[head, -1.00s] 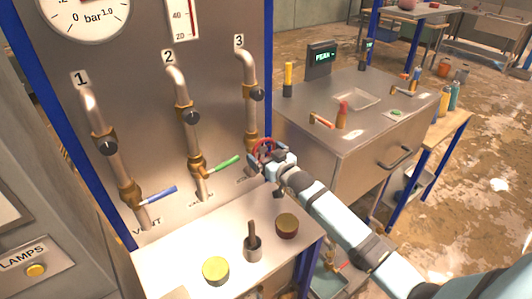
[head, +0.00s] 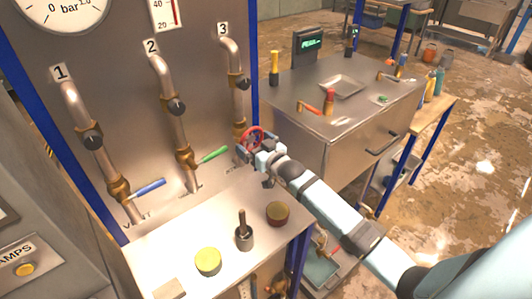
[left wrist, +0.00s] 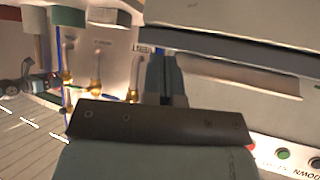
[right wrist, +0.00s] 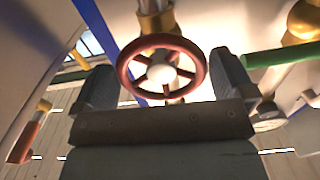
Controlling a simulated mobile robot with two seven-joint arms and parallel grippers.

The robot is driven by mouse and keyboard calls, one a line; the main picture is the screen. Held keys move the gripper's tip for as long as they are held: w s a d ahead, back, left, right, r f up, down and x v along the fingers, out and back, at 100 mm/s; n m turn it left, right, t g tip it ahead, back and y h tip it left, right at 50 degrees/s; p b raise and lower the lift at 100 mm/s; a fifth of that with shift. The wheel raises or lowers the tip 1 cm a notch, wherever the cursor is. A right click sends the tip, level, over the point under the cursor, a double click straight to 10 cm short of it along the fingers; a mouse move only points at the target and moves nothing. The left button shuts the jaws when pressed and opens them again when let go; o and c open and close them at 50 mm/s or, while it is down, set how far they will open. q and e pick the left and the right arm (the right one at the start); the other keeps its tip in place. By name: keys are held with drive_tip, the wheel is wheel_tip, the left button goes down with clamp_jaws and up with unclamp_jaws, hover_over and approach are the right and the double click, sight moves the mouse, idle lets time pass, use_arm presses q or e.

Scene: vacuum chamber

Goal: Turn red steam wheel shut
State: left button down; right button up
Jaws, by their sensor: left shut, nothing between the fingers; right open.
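The red steam wheel (head: 254,134) is a small red handwheel at the foot of pipe 3 on the panel. In the right wrist view the wheel (right wrist: 162,67) shows its red rim, spokes and pale hub. My right gripper (head: 246,150) is open at the wheel, its two fingers (right wrist: 165,80) on either side of the rim. I cannot tell whether they touch it. My left gripper (left wrist: 166,75) is shut and empty. It shows only in the left wrist view, in front of a grey housing, away from the wheel.
Pipe 1 has a blue lever (head: 148,188) and pipe 2 a green lever (head: 213,154), the latter close left of my right gripper. A steel cabinet (head: 345,125) stands to the right.

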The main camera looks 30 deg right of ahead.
drive_tip(key=s+d+b, duration=0.1)
drive_tip(key=s+b, duration=0.1)
drive_tip(key=s, duration=1.1)
drive_tip(key=shift+d+b, duration=0.3)
drive_tip(key=shift+d, duration=0.1)
drive_tip(key=s+a+f+g, duration=0.3)
drive_tip(key=s+a+f, duration=0.5)
drive_tip(key=s+f, duration=0.3)
drive_tip(key=s+a+f+n+g, duration=0.1)
drive_tip(key=s+a+f+g, duration=0.2)
drive_tip(key=s+a+f, duration=0.4)
drive_tip(key=s+f, duration=0.4)
drive_tip(key=shift+s+a+n+g+y, duration=0.3)
drive_tip(key=shift+s+a+g, duration=0.1)
